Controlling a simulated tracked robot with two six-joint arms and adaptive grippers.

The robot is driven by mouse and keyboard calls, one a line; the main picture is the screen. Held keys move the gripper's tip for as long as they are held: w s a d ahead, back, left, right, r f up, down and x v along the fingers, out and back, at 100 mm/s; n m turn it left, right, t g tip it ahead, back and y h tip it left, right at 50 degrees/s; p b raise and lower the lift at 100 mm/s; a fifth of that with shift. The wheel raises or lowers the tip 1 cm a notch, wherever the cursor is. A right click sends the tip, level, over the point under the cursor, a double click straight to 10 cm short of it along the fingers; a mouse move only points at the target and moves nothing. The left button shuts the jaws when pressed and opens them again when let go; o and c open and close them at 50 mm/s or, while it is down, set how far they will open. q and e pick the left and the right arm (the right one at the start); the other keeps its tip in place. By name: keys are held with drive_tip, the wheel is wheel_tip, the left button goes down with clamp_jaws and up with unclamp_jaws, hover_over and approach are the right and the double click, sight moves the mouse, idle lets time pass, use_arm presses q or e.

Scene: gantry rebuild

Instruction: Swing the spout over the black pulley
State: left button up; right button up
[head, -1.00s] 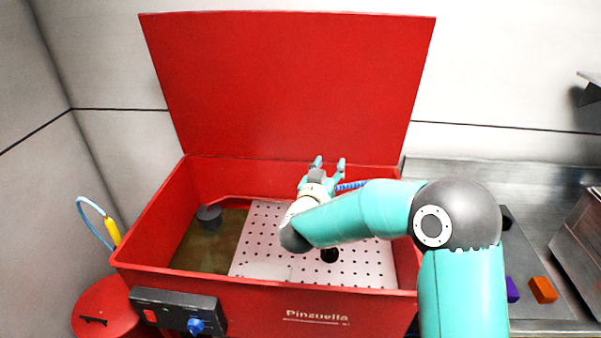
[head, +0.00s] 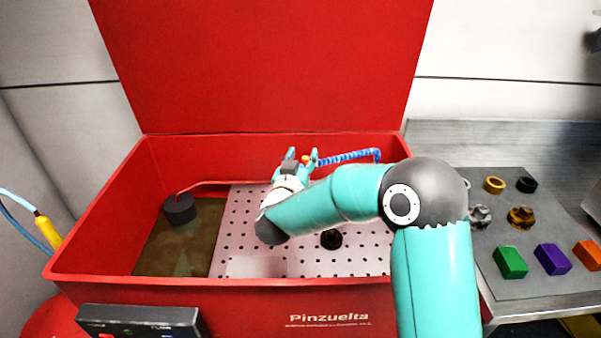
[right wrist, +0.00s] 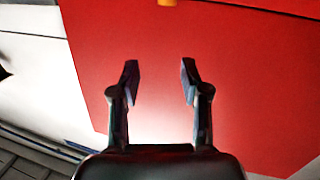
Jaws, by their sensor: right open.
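The spout is a blue segmented hose (head: 345,157) along the back of the red washer tub, with an orange tip (head: 306,159) at its left end. My right gripper (head: 302,155) is open, its fingers beside the orange tip in the head view; I cannot tell whether they touch it. In the right wrist view the open jaws (right wrist: 160,72) have nothing between them, and a bit of orange (right wrist: 167,2) shows at the top edge. My left gripper is not in view.
The red tub (head: 95,232) surrounds the perforated tray (head: 240,225), with its lid (head: 270,65) raised behind. A dark cylinder (head: 180,208) stands at the left in murky liquid. Coloured blocks and small parts lie on a grey mat (head: 480,245) at the right.

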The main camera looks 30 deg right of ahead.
sight(306, 160)
wheel_tip(306, 160, down, 6)
drive_tip(key=b, duration=0.4)
drive_tip(key=shift+r+p+x, duration=0.2)
drive_tip(key=shift+p+x, duration=0.2)
drive_tip(key=shift+x, duration=3.4)
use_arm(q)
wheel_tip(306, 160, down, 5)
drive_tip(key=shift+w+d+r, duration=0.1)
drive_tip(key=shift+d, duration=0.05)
use_arm(e)
drive_tip(key=shift+w+a, duration=0.1)
drive_tip(key=shift+a, duration=0.1)
drive_tip(key=shift+c, duration=0.3)
clamp_jaws()
